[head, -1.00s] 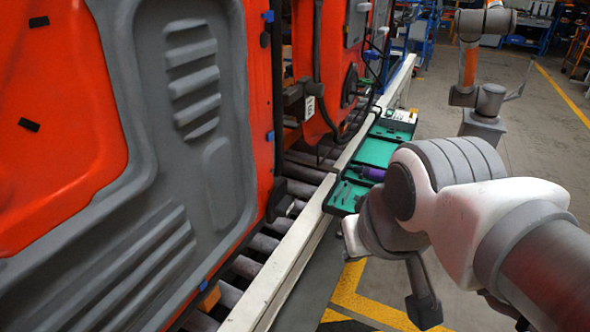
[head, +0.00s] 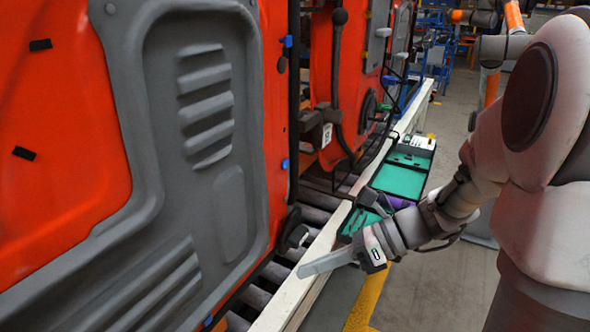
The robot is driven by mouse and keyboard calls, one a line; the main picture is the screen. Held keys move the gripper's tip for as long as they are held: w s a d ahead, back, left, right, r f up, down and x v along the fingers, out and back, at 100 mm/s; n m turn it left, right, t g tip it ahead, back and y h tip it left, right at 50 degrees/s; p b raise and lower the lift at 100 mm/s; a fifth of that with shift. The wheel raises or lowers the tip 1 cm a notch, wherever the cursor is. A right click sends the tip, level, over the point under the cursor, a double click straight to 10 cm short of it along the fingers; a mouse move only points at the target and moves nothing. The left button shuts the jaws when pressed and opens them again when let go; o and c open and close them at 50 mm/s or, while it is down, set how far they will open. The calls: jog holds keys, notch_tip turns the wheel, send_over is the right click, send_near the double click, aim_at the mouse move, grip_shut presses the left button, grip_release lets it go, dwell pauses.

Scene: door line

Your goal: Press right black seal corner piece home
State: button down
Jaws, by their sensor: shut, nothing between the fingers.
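The grey inner door panel (head: 170,150) in its red frame stands upright on the left. A black seal (head: 293,110) runs down the door's right edge. At its lower right corner sits a black corner piece (head: 291,230); I cannot tell whether it is fully seated. My gripper (head: 304,270) is shut and empty, its long grey fingers pointing left over the pale rail. It is below and right of the corner piece in the picture and appears apart from it.
A pale rail (head: 285,300) runs along the roller conveyor (head: 258,295). Green-lined trays (head: 400,181) with tools stand beside the rail, close behind my gripper. Another red door (head: 335,75) stands farther along. Another robot arm (head: 490,45) is at the back right.

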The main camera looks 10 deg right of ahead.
jog(key=w+d+f+m+t+y, duration=0.2)
jog(key=w+d+f+m+t, duration=0.15)
jog(key=m, duration=0.45)
jog(key=m+t+b, duration=0.1)
jog(key=m+t, duration=0.5)
jog(key=m, duration=0.5)
send_near(304, 236)
jog(key=b+x, duration=0.1)
jog(key=x, duration=0.5)
jog(key=shift+w+a, duration=0.2)
jog(key=shift+a, duration=0.15)
jog(key=shift+w+a, duration=0.2)
jog(key=shift+a, duration=0.1)
dwell(0.3)
jog(key=p+v, duration=0.3)
jog(key=v, duration=0.4)
dwell(0.3)
